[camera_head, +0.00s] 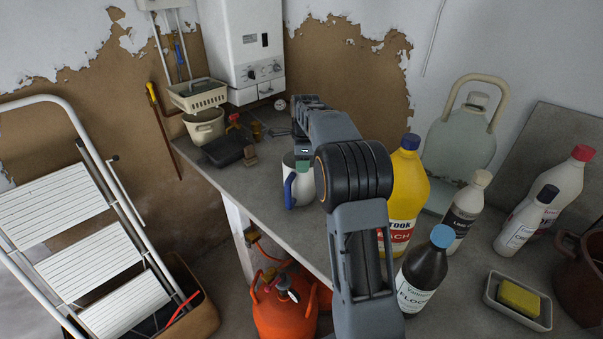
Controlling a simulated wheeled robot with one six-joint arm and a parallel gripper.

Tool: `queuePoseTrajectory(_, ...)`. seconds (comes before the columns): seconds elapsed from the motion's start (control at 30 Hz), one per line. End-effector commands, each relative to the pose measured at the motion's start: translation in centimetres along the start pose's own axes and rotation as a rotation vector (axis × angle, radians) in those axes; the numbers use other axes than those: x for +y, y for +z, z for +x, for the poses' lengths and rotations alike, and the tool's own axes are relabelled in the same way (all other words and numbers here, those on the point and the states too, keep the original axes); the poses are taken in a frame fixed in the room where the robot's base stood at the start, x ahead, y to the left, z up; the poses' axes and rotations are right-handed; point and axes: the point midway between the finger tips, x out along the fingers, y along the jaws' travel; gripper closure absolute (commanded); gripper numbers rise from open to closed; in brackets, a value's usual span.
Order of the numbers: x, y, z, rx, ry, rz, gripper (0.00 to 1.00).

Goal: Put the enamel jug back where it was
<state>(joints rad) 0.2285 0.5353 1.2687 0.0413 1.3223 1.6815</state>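The enamel jug (299,190) is white with a blue handle on its left side. It stands upright on the grey worktop, or just above it; I cannot tell which. My arm reaches over the worktop from the front and covers the jug's right side. My gripper (302,154) is at the jug's top, pointing down. Its fingers are mostly hidden behind my arm, so I cannot tell whether they are closed on the jug.
A yellow bottle (404,195) and a dark bottle (421,272) stand close right of my arm. A sponge tray (517,301) is front right. A dark pan (227,148) and beige pot (204,126) are at the far left end. Worktop left of the jug is clear.

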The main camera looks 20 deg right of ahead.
Motion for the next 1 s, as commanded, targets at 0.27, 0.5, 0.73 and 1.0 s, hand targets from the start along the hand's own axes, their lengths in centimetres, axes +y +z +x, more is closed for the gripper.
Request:
queuePoseTrajectory(0.27,0.0,0.0,-5.1,0.0,-0.002,0.0,0.7)
queuePoseTrajectory(0.5,0.1,0.1,-7.5,0.0,-0.003,-0.009,0.7)
queuePoseTrajectory(0.73,3.7,1.2,-9.7,0.004,-0.054,-0.257,0.7)
queuePoseTrajectory(1.0,13.3,2.6,-10.6,0.054,-0.173,-0.859,0.7)
